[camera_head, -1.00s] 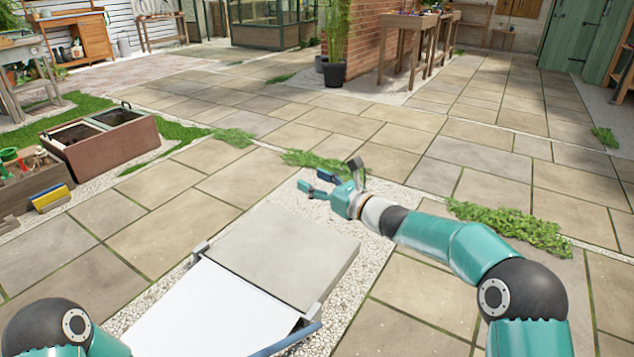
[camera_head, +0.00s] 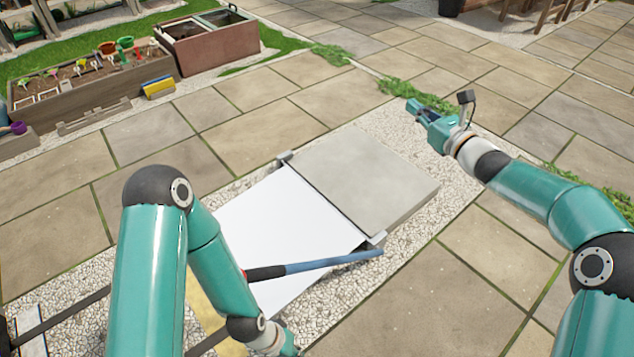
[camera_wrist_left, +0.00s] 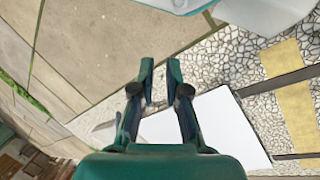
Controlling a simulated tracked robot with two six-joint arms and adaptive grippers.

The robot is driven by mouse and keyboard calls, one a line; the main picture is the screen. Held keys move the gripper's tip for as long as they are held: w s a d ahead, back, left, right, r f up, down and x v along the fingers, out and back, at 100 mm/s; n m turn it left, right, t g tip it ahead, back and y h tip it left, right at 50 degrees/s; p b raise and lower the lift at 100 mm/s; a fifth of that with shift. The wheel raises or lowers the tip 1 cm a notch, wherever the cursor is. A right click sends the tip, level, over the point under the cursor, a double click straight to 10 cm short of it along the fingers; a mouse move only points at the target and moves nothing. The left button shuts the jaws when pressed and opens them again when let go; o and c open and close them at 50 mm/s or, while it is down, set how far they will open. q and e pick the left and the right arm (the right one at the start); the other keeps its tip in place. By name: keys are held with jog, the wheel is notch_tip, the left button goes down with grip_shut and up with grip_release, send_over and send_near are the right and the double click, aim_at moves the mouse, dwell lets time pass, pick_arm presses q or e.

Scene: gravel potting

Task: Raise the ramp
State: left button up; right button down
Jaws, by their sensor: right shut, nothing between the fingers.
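The ramp is a white flat panel (camera_head: 275,225) lying low on the gravel, its upper edge against a grey stone slab (camera_head: 365,175). It also shows in the left wrist view (camera_wrist_left: 215,130). A bar with a blue end (camera_head: 330,263) crosses over the panel's lower part. My left arm reaches down beside the panel's lower left; its fingertips are hidden in the head view. In the left wrist view my left gripper (camera_wrist_left: 160,68) is open and empty, pointing toward the ground near the panel. My right gripper (camera_head: 418,110) is shut and empty, beyond the slab's far corner.
Dark bars and a yellow strip (camera_head: 205,310) lie at the ramp's lower end. A wooden planter box (camera_head: 95,110) with pots and a brown bin (camera_head: 210,45) stand at back left. Paving (camera_head: 270,115) around the gravel is mostly clear.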

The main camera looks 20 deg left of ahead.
pick_arm(q)
jog(key=shift+w+a+r, duration=0.1)
jog(key=shift+a, duration=0.05)
grip_shut()
jog(key=s+a+r+n+g+h, duration=0.1)
jog(key=s+a+n+g+h, duration=0.2)
jog(key=s+a+n+h, duration=0.65)
jog(key=w+a+r+n+t, duration=0.9)
jog(key=a+r+n+t, duration=0.15)
jog(key=n+t, duration=0.45)
jog(key=r+x, duration=0.3)
jog(key=x, duration=1)
jog(key=shift+s+m+t, duration=0.2)
jog(key=shift+m+t, duration=0.2)
jog(key=shift+m, duration=0.05)
